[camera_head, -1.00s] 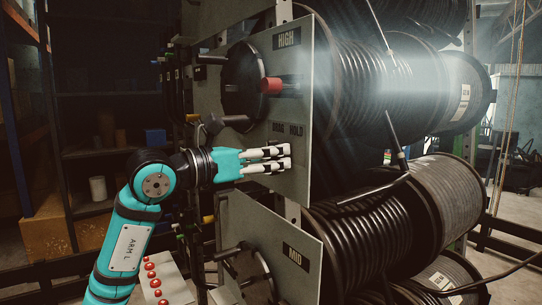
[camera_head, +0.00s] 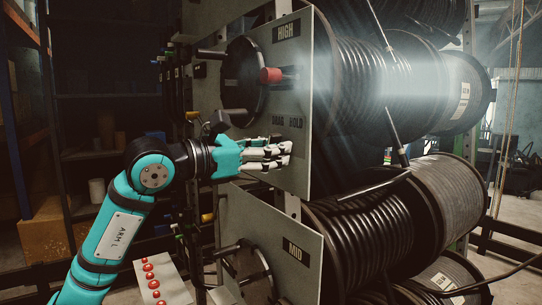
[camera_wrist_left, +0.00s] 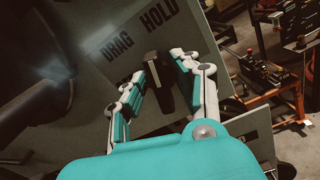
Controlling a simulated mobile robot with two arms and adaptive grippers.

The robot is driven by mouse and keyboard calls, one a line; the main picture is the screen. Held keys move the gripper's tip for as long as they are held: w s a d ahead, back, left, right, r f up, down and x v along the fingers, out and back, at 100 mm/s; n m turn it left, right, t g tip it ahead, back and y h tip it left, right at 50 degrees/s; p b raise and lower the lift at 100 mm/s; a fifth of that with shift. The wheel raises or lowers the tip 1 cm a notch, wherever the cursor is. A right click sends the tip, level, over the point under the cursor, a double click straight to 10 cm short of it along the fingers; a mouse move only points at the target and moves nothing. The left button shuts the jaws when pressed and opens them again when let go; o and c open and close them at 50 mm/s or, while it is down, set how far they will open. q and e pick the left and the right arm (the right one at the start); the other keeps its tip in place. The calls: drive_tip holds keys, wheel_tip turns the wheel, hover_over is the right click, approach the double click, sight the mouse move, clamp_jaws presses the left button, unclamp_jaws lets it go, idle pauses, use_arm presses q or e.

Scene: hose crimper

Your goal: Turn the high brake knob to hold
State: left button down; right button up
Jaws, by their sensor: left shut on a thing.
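The high brake knob (camera_wrist_left: 163,88) is a dark, elongated handle on the grey panel marked HIGH, seen in the left wrist view. Its tip lies below the gap between the DRAG (camera_wrist_left: 117,47) and HOLD (camera_wrist_left: 159,16) labels. My left gripper (camera_head: 286,153) is at the panel just below these labels in the head view. In the left wrist view its fingers (camera_wrist_left: 158,77) are on both sides of the knob, shut on it. In the head view the fingers hide the knob. My right gripper is in neither view.
The HIGH panel (camera_head: 292,70) carries a black wheel with a red handle (camera_head: 272,75) above my gripper. The MID panel (camera_head: 300,228) stands below. Large black hose reels (camera_head: 365,80) fill the right side. A box with red buttons (camera_head: 160,283) is at lower left.

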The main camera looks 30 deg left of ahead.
use_arm(q)
drive_tip(key=shift+m+b, duration=0.3)
drive_tip(key=shift+m, duration=0.9)
drive_tip(key=c, duration=1.3)
unclamp_jaws()
drive_tip(key=v, duration=1.2)
